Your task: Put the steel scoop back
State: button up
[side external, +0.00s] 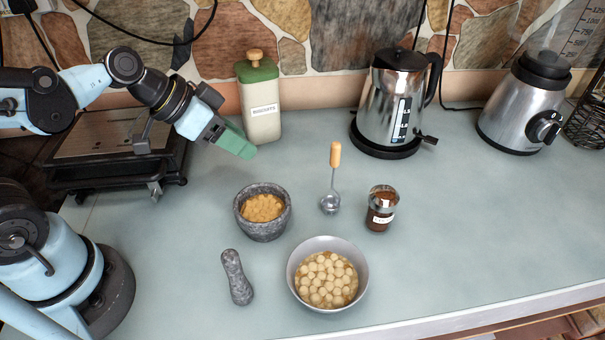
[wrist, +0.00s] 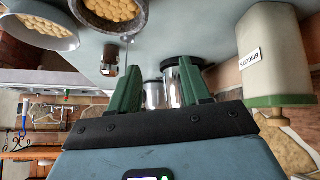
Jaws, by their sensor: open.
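The steel scoop (side external: 330,203), with a wooden handle, lies on the grey-blue counter between the stone mortar and a small jar, its handle toward the back wall. My gripper (side external: 238,143) is empty, above the counter at the left, in front of the canister and well apart from the scoop. In the wrist view its green fingers (wrist: 160,82) stand apart, with the kettle seen beyond them.
The mortar (side external: 246,222) and a bowl of pale balls (side external: 361,268) stand in front, with a pestle (side external: 236,277) beside. A biscuit canister (side external: 262,121), kettle (side external: 382,90) and blender (side external: 515,107) stand behind. The counter's right is clear.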

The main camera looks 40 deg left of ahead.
jog(key=s+a+r+n+y, duration=0.1)
jog(key=s+a+n+y, duration=0.1)
jog(key=a+n+y, duration=0.2)
jog(key=shift+a, duration=0.9)
